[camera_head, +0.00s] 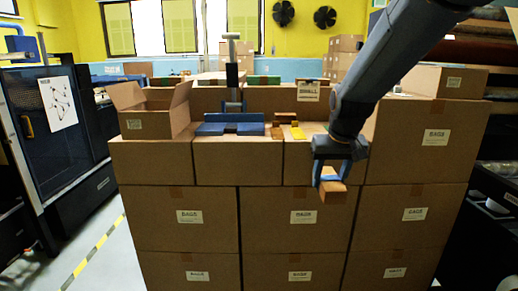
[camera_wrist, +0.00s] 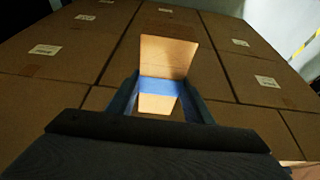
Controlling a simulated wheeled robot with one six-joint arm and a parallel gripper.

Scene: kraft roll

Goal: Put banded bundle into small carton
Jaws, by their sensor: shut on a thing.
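The banded bundle is a tan block with a blue band (camera_wrist: 160,86). My gripper (camera_wrist: 160,98) is shut on it, with one finger on each side. In the head view my gripper (camera_head: 331,176) holds the bundle (camera_head: 333,193) in front of the upper face of the stacked boxes, at the right of the middle. An open carton (camera_head: 158,123) with raised flaps stands at the left on top of the stack; its inside is mostly hidden. Another carton (camera_head: 296,101) at the back bears a label that seems to read "SMALL"; I cannot tell whether its top is open.
A blue device (camera_head: 231,128) with an upright post stands on the middle of the stack. Orange and yellow pieces (camera_head: 297,132) lie to its right. A tall box (camera_head: 421,133) rises at the right, close to my arm. A dark machine (camera_head: 62,140) stands at the left.

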